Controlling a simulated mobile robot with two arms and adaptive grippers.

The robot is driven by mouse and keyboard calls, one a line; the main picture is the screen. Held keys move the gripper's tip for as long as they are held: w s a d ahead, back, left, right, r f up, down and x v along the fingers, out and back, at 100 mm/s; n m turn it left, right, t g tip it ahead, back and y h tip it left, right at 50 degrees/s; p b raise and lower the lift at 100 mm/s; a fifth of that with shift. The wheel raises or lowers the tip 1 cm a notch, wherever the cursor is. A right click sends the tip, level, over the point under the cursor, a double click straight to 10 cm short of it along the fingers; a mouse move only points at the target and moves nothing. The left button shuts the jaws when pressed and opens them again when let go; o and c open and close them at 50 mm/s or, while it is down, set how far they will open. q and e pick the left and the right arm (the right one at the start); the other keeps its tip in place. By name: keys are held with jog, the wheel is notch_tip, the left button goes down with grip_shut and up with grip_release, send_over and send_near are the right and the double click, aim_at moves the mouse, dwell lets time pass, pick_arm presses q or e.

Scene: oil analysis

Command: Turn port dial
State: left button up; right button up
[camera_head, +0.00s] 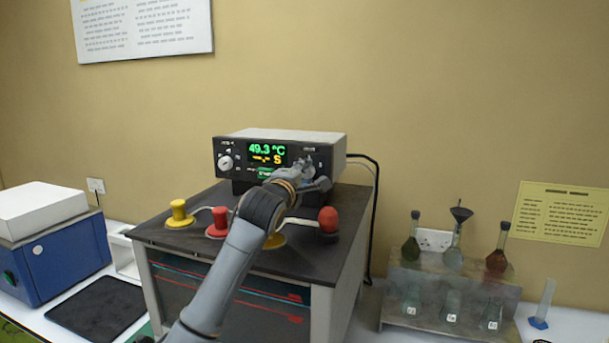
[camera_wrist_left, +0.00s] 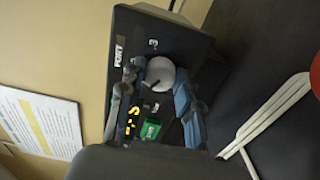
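The instrument (camera_head: 301,146) is a black-fronted box with a grey top and a lit display reading 49.3 °C. The port dial is the round pale knob (camera_wrist_left: 160,73) beside the PORT label in the left wrist view; in the head view my gripper mostly covers it at the panel's right end. My left gripper (camera_head: 306,166) reaches up to it. In the wrist view its two fingers (camera_wrist_left: 158,88) stand on either side of the knob, very close to it. Whether they press on it, I cannot tell. My right gripper is not in view.
A second knob (camera_head: 226,162) is at the panel's left end. Yellow and red plugs (camera_head: 218,222) with white leads stand on the dark cabinet top (camera_head: 190,238) under my arm. A flask rack (camera_head: 440,298) is at right, a blue box (camera_head: 60,262) at left.

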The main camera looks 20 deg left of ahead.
pick_arm(q)
jog(key=shift+c, duration=0.8)
jog(key=shift+m, duration=0.3)
jog(key=m+p, duration=0.1)
jog(key=m, duration=0.3)
jog(key=shift+m, duration=0.3)
jog(key=m, duration=0.4)
jog(key=shift+p, duration=0.35)
jog(key=shift+f+m, duration=0.1)
jog(key=shift+m, duration=1.1)
